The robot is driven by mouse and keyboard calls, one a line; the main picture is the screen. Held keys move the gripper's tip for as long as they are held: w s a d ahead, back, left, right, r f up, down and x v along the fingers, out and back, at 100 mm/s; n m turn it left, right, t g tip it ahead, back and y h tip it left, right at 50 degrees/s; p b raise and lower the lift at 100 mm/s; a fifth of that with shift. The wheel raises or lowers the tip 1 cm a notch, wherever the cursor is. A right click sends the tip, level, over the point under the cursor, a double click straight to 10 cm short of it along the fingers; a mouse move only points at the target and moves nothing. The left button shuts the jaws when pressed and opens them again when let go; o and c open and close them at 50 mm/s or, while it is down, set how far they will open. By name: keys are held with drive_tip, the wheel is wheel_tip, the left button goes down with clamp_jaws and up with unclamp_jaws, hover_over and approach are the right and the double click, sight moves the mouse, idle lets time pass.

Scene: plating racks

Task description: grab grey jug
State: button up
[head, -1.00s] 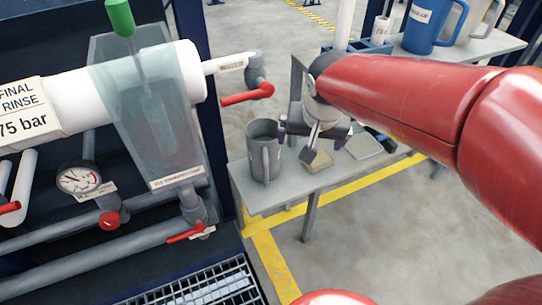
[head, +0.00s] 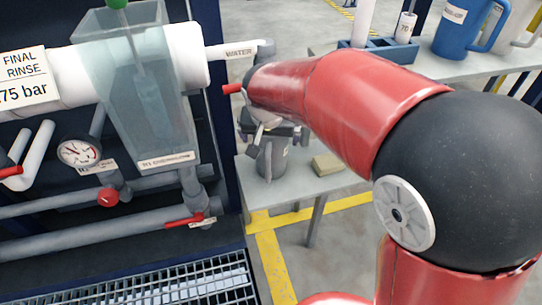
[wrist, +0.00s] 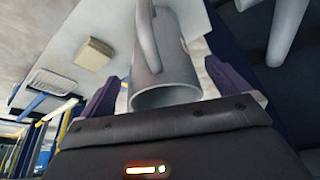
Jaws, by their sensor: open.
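The grey jug (head: 275,163) stands on the light grey bench (head: 250,190) at its near left end, partly hidden behind my arm in the head view. My gripper (head: 268,137) is over the jug's upper part in that view. In the wrist view the jug (wrist: 172,65) lies between the two purple-grey fingers of my gripper (wrist: 167,88), with its round mouth toward the camera and its handle (wrist: 148,38) along the upper side. The fingers are apart, one on each side of the jug. Whether either finger touches it I cannot tell.
A tan block (head: 328,164) lies on the bench right of the jug. A blue jug (head: 457,30) and a blue rack (head: 385,50) are farther back. Left are the rinse pipe (head: 185,55), a translucent tank (head: 145,95) and a red-handled valve (head: 232,89) close to my arm.

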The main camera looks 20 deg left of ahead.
drive_tip(key=b+x, duration=0.2)
drive_tip(key=x, duration=0.2)
drive_tip(key=shift+f, duration=0.2)
drive_tip(key=shift+r, duration=0.1)
drive_tip(key=shift+c, duration=0.3)
